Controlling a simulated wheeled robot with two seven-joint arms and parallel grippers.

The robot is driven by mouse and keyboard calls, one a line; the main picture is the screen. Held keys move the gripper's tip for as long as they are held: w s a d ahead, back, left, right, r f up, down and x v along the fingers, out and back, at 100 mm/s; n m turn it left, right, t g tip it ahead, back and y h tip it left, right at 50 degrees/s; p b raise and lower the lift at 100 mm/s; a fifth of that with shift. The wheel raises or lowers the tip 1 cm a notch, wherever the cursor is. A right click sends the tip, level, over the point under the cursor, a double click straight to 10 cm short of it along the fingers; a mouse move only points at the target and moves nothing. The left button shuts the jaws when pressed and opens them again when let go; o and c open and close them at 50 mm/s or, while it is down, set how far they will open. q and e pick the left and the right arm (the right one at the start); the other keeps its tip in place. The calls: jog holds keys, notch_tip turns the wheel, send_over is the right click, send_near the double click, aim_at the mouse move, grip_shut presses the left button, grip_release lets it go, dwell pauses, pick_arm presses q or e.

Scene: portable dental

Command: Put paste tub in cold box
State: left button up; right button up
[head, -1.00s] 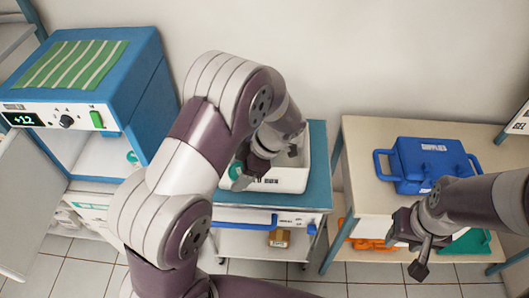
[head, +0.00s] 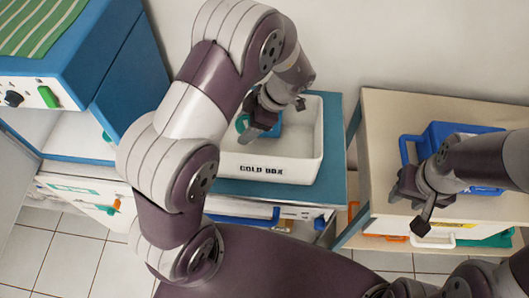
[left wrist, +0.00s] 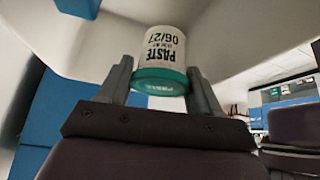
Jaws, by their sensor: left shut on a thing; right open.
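The paste tub (left wrist: 160,55) is white with a teal end and a printed label. It sits between the two fingers of my left gripper (left wrist: 158,85), which is shut on it. In the head view my left gripper (head: 257,128) is over the white cold box (head: 296,171), within its rim as seen from above. A teal part of the tub (head: 242,123) shows beside the fingers; I cannot tell whether it touches the box floor. My right gripper (head: 412,205) is open and empty, in front of the right-hand table.
The cold box stands on a blue-topped cart (head: 335,190). A blue thing (head: 275,128) shows inside the box. A blue supplies case (head: 435,135) sits on the right table (head: 385,115). A blue-and-white appliance (head: 80,60) with a striped cloth stands left.

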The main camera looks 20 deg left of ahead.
pick_arm(q)
jog(key=f, duration=1)
jog(key=shift+w+a+f, duration=0.1)
jog(key=shift+w+f, duration=0.15)
jog(key=shift+w, duration=0.05)
jog(key=o, duration=1.1)
